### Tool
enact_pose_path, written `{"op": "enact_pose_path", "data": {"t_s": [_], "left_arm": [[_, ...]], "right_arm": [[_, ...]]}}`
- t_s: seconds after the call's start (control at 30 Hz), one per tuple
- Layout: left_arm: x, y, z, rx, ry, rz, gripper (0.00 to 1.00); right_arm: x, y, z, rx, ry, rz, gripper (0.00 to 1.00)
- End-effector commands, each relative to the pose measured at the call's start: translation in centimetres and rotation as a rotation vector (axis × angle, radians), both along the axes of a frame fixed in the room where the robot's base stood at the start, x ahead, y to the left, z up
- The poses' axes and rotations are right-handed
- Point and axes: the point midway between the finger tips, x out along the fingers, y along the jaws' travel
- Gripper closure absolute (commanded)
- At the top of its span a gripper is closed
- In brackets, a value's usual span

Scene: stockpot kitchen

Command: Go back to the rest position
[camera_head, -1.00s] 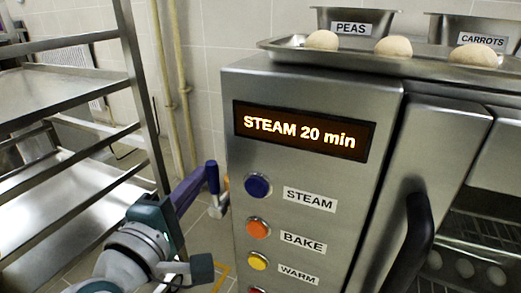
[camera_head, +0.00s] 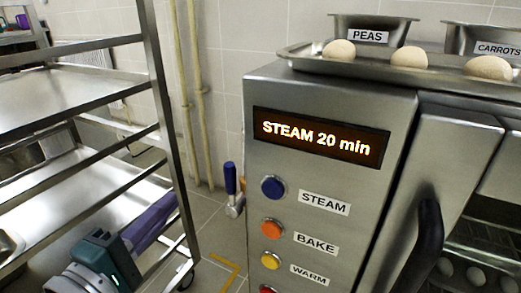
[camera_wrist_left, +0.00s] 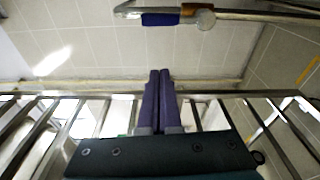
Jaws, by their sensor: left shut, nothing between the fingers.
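My left gripper (camera_head: 170,203) is at the lower left of the head view, in front of the steel rack, with its purple fingers pointing up and right. In the left wrist view its two fingers (camera_wrist_left: 159,75) lie side by side, shut, with nothing between them. A blue handle (camera_head: 230,178) on a metal fitting stands left of the oven, apart from the fingers; it also shows at the top of the left wrist view (camera_wrist_left: 161,19). My right gripper is in neither view.
A steel rack (camera_head: 75,95) stands on the left. The steel oven (camera_head: 262,98) on the right has a display (camera_head: 320,137) reading "STEAM 20 min" and coloured buttons. A tray (camera_head: 300,55) with pale round pieces sits on top. Some floor shows between rack and oven.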

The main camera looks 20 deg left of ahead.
Motion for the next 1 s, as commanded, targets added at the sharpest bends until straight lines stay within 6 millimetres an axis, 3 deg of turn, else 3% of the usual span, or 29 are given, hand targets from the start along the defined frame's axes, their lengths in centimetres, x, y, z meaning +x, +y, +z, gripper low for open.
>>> {"op": "enact_pose_path", "data": {"t_s": [0.17,0.27,0.37,0.43,0.6,0.67,0.8,0.83,1.0], "left_arm": [[-0.5,0.1,0.7,-0.033,-0.007,0.013,1.00],[-0.5,0.7,3.9,-0.223,-0.044,0.085,1.00],[-1.1,2.4,9.3,-0.616,-0.131,0.238,1.00],[-2.1,3.9,13.1,-0.975,-0.227,0.382,1.00],[-6.3,6.1,19.0,-1.845,-0.532,0.778,1.00],[-8.0,5.8,20.5,-2.121,-0.663,0.930,1.00],[-11.7,2.6,24.2,-2.648,-1.009,1.330,1.00],[-12.5,1.6,25.1,2.522,1.003,-1.316,1.00],[-15.9,-4.7,31.4,1.803,0.932,-1.216,1.00]], "right_arm": [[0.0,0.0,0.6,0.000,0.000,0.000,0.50],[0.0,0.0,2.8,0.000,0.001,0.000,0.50],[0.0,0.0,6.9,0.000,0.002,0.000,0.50],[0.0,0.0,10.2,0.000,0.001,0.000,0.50],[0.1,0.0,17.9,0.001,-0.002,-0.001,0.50],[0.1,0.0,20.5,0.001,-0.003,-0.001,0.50],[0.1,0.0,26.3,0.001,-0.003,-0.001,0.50],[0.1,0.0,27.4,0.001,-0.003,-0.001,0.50],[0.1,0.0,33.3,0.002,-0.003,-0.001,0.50]]}}
